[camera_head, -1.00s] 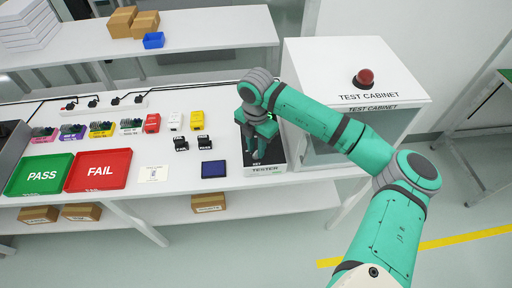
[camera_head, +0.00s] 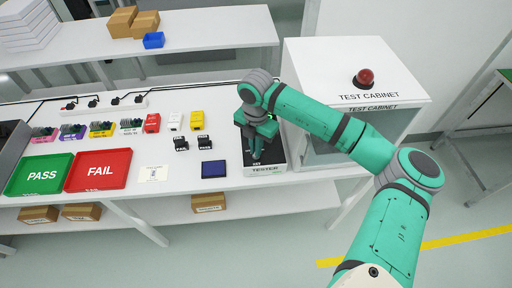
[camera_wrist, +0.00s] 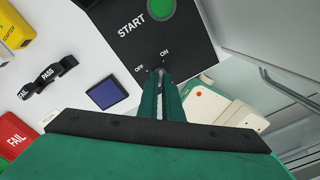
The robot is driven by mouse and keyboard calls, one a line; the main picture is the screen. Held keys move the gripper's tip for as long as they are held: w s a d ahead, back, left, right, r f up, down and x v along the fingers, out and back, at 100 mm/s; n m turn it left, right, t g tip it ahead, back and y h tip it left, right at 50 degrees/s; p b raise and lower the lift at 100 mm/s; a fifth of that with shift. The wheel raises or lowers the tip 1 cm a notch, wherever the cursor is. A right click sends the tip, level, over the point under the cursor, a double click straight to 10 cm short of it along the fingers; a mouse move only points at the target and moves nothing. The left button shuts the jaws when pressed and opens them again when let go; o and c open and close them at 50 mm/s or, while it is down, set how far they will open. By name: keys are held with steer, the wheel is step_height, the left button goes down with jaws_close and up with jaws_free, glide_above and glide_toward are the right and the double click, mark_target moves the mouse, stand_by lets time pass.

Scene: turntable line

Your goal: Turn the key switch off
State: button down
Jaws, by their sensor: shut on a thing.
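The tester (camera_head: 265,169) is a box with a dark top panel at the right end of the white table. In the wrist view its panel (camera_wrist: 125,45) carries OFF and ON labels and a green START button (camera_wrist: 161,9). My gripper (camera_head: 256,156) points down over the front part of the panel. In the wrist view my gripper (camera_wrist: 160,75) has its two green fingers close together just below the OFF and ON labels, shut on the key switch. The fingers hide most of the key, so I cannot tell which label it points to.
The test cabinet (camera_head: 355,75) with a red dome lamp (camera_head: 365,78) stands close to the right of the tester. A dark blue screen (camera_head: 213,169) lies left of the tester, with PASS and FAIL stamps (camera_head: 212,142) behind it. The FAIL tray (camera_head: 98,182) and PASS tray (camera_head: 40,188) are farther left.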

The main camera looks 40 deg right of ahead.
steer(key=n, duration=1)
steer(key=shift+n, duration=0.3)
steer(key=n, duration=0.5)
steer(key=shift+n, duration=0.3)
steer(key=c, duration=1.9)
jaws_free()
steer(key=shift+r, duration=0.1)
step_height(320, 180, up, 11)
steer(key=shift+f, duration=0.15)
